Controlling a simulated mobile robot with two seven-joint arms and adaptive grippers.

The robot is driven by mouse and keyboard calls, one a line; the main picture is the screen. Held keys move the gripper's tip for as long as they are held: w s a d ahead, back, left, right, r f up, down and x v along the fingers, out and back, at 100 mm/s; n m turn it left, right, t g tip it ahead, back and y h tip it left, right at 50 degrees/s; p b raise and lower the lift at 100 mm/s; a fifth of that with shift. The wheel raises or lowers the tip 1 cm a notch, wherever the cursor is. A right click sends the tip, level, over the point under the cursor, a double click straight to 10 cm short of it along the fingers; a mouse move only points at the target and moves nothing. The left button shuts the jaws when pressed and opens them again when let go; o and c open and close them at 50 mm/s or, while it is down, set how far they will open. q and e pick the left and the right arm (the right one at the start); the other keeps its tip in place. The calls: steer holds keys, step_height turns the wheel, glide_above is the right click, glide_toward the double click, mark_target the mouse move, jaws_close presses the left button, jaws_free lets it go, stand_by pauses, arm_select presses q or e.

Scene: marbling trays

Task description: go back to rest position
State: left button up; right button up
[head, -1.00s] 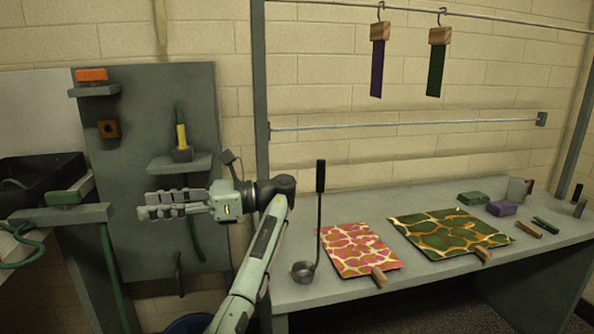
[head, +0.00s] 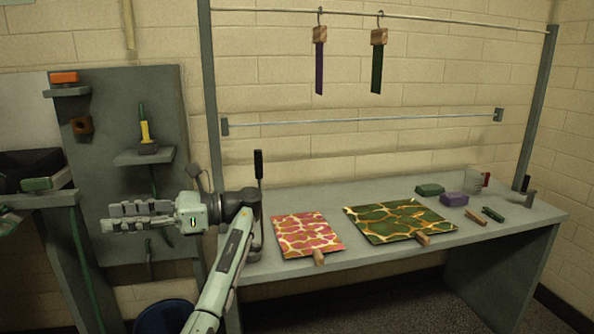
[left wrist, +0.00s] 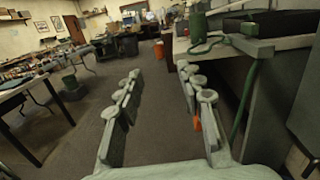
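My left gripper (head: 112,217) is raised in front of the grey wall panel and points left, with nothing in it. In the left wrist view (left wrist: 158,78) its two fingers stand apart, with only floor and distant furniture seen between them. It touches nothing that I can see. My left arm passes in front of the ladle (head: 259,172), hiding part of it at the left end of the grey table (head: 350,264). My right gripper is in neither view.
A pink marbled sheet (head: 305,234) and a green one (head: 400,219) lie on the table. Two strips, purple (head: 319,68) and green (head: 377,70), hang from the rail. A panel shelf (head: 150,156) is behind my gripper. A blue bucket (head: 165,316) stands below.

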arm_select(q)
steer(key=s+a+r+n+g, duration=0.1)
steer(key=s+a+n+g, duration=0.25)
steer(key=s+a, duration=0.5)
steer(key=s+a+r+n+g, duration=0.1)
steer(key=s+a+n+g, duration=0.35)
steer(key=a, duration=0.75)
steer(key=w+a+f+m+t+h, duration=0.3)
steer(key=w+f+t+h, duration=0.1)
steer(key=w+f+t, duration=1.4)
steer(key=w+d+f+n+t+h, duration=0.3)
steer(key=w+d+n+t+h, duration=0.5)
steer(key=w+d, duration=0.55)
steer(key=s+d+f+g+h, duration=0.2)
steer(key=s+d+f+g, duration=0.15)
steer(key=s+f, duration=0.8)
steer(key=s+d+f+g+h, duration=0.15)
steer(key=s+d+f, duration=0.25)
steer(key=s+f, duration=0.8)
steer(key=s+d+f+g, duration=0.2)
steer(key=s+d+f, duration=0.1)
steer(key=s+f, duration=0.6)
steer(key=s+d+f+m+g, duration=0.1)
steer(key=s+d+f+g, duration=0.1)
steer(key=s+f, duration=0.7)
steer(key=s+d, duration=0.1)
steer(key=s, duration=0.7)
steer(key=shift+s+f+g+h, duration=0.25)
steer(key=shift+s+g+h, duration=0.1)
steer(key=shift+g, duration=0.05)
